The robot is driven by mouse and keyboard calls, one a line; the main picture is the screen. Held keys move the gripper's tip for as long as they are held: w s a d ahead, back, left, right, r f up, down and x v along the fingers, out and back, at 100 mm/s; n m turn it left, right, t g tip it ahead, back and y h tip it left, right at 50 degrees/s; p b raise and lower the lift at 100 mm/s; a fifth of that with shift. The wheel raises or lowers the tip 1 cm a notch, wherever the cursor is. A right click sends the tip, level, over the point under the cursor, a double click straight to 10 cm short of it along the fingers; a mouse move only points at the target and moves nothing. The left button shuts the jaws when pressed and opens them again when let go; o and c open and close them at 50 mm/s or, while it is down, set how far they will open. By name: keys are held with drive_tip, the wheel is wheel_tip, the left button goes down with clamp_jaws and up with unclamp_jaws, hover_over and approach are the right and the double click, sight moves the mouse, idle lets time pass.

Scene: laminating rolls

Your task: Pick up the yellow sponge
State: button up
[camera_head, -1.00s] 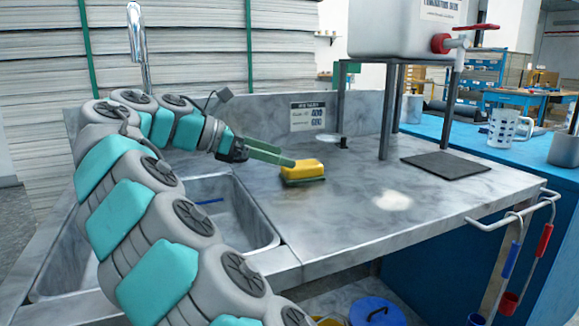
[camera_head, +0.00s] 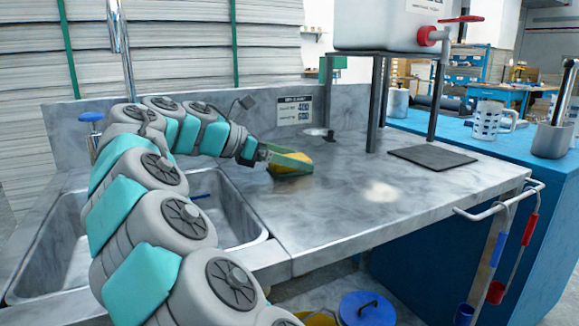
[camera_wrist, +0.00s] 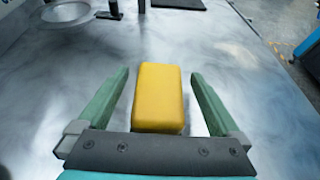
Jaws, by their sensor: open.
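The yellow sponge (camera_head: 299,158) lies on the grey marbled counter (camera_head: 330,210), right of the sink. In the head view my gripper's green fingers (camera_head: 288,161) partly cover it. In the wrist view the sponge (camera_wrist: 159,98) is a yellow block between the two green fingers (camera_wrist: 159,100), with a gap on each side. My gripper is open and empty, with a finger on either side of the sponge. The sponge's near end reaches close to the gripper's dark palm edge. Its underside is hidden in the wrist view.
A sink basin (camera_head: 215,215) lies left of the sponge. A steel tank (camera_head: 385,25) on legs stands at the back right, near a dark mat (camera_head: 432,157). A small sign (camera_head: 294,110) is on the backsplash.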

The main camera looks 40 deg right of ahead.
drive_tip(key=c, duration=1.4)
drive_tip(key=shift+w+r+p, duration=0.1)
drive_tip(key=shift+r+p, duration=0.25)
drive_tip(key=shift+r, duration=1.4)
drive_tip(key=s+d, duration=0.3)
drive_tip(key=d, duration=0.1)
drive_tip(key=s+d+r, duration=0.1)
drive_tip(key=s+d, duration=0.2)
drive_tip(key=d, duration=0.1)
drive_tip(key=s+d, duration=0.3)
drive_tip(key=d, duration=0.2)
drive_tip(key=shift+s+r, duration=0.3)
